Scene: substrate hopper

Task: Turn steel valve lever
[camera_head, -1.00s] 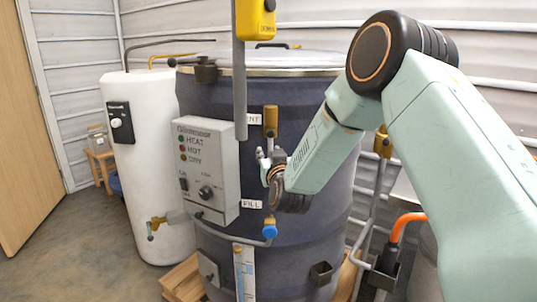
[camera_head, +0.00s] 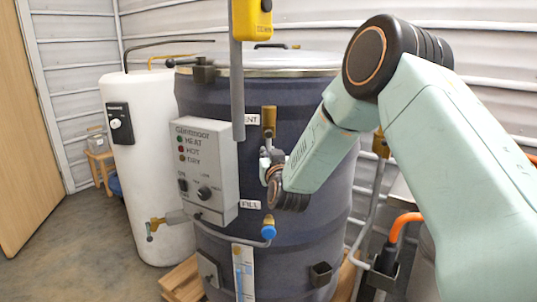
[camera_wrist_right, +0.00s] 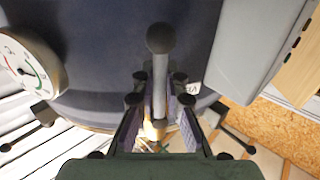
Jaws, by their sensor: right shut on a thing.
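The steel valve lever (camera_wrist_right: 160,88) is a grey bar with a dark ball end, seen in the right wrist view. It runs from the ball end down between the fingers of my right gripper (camera_wrist_right: 158,97), which is shut on it. A brass valve body (camera_wrist_right: 154,130) shows at the lever's lower end. In the head view, my right gripper (camera_head: 266,157) is at the front of the dark drum, just below the brass vent valve (camera_head: 269,121). The gripper and arm hide most of the lever there. My left gripper is not in view.
The dark drum (camera_head: 240,95) carries a grey control box (camera_head: 205,165) left of the gripper. A grey vertical pipe (camera_head: 238,95) with a yellow box (camera_head: 251,18) stands in front. A blue-tipped fill valve (camera_head: 268,231) is below. A white tank (camera_head: 150,170) stands left.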

